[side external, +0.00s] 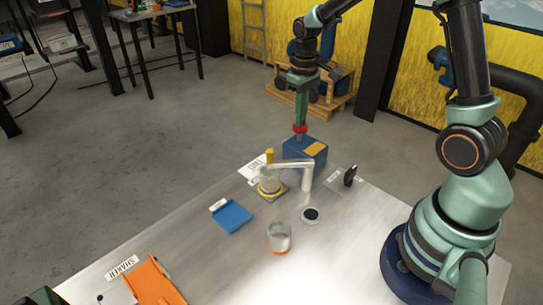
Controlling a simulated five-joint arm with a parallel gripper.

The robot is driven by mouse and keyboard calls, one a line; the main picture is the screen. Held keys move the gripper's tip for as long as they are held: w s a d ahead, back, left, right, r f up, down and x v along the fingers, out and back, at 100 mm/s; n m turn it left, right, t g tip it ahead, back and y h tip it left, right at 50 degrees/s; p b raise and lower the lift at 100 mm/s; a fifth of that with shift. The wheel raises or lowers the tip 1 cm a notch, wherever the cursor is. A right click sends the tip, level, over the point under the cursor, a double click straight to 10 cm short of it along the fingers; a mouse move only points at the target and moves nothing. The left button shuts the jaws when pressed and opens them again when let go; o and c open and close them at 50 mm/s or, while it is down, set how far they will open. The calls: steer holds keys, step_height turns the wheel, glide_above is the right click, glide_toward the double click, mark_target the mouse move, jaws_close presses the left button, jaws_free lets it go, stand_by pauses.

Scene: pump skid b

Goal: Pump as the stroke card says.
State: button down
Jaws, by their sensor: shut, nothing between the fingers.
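A pale pump body (270,183) with a yellow ring at its foot stands on the metal bench. A yellow knob (269,156) tops it, and a pale spout arm (295,167) reaches right and bends down. A white card (253,171) with print too small to read lies behind it; I cannot tell if it is the stroke card. A clear cup (279,236) with an orange base stands in front, apart from the spout. My gripper (300,125) is shut and empty, above a blue block, right of and behind the pump. A red piece shows at its lower end.
The blue block (297,150) has an orange patch on top. A black upright piece (350,176) on a grey plate, a dark disc (310,214), a blue tray (231,217) and an orange tray (155,283) are on the bench. The bench between the trays is clear.

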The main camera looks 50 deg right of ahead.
steer(key=shift+f, duration=1.2)
steer(key=shift+r, duration=3.55)
steer(key=shift+s+a+r, duration=0.1)
steer(key=shift+r, duration=0.1)
steer(key=s+a+r+t, duration=0.5)
steer(key=s+a+r, duration=0.3)
steer(key=s, duration=0.3)
steer(key=shift+s+a+t, duration=0.15)
steer(key=shift+s+t, duration=0.1)
steer(key=shift+t, duration=0.05)
